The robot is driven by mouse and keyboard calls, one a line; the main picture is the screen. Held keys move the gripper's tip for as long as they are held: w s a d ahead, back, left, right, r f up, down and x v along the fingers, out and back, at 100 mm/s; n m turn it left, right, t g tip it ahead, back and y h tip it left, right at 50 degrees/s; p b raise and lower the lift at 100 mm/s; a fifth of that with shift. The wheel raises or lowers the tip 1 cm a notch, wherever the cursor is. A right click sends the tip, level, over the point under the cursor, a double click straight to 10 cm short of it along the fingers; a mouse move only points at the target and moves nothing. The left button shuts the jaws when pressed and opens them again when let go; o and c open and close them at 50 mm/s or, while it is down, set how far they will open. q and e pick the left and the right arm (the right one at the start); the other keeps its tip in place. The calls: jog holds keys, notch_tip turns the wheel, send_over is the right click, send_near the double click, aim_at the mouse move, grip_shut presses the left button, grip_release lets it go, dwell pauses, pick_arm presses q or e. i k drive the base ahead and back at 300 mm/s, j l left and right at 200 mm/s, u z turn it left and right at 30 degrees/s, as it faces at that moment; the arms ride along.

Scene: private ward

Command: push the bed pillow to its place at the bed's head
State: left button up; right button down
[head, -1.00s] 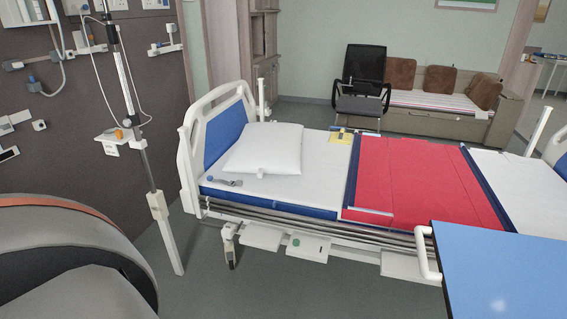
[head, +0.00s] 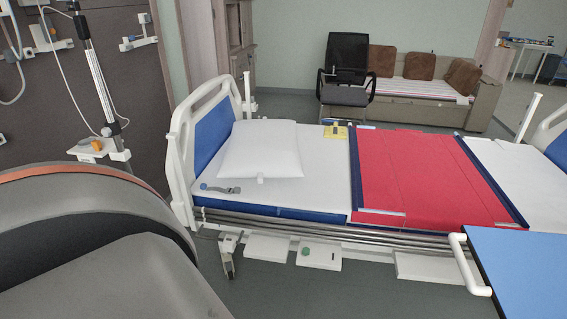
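The white bed pillow (head: 262,150) lies flat on the bed's white mattress (head: 318,178), near the head end. A strip of bare sheet shows between it and the blue and white headboard (head: 208,130). A small tab sticks out from the pillow's near edge. Neither of my grippers is in the head view, so I cannot see whether they are open or shut.
A grey and black recliner with an orange stripe (head: 90,240) fills the lower left. A blue-topped table (head: 525,265) with a white handle stands at the lower right. A red cover (head: 425,180) lies mid-bed. A grey strap (head: 220,189) and a yellow item (head: 337,131) lie near the pillow. Floor shows between recliner and table.

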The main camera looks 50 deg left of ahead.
aim_at(260, 149)
jog(key=j+z, duration=0.15)
jog(key=j, duration=0.8)
jog(key=j+u, duration=0.2)
jog(key=u, duration=0.25)
jog(key=i+j+u, duration=0.1)
jog(key=u, duration=0.35)
jog(key=i+j+u, duration=0.1)
jog(key=u, duration=0.35)
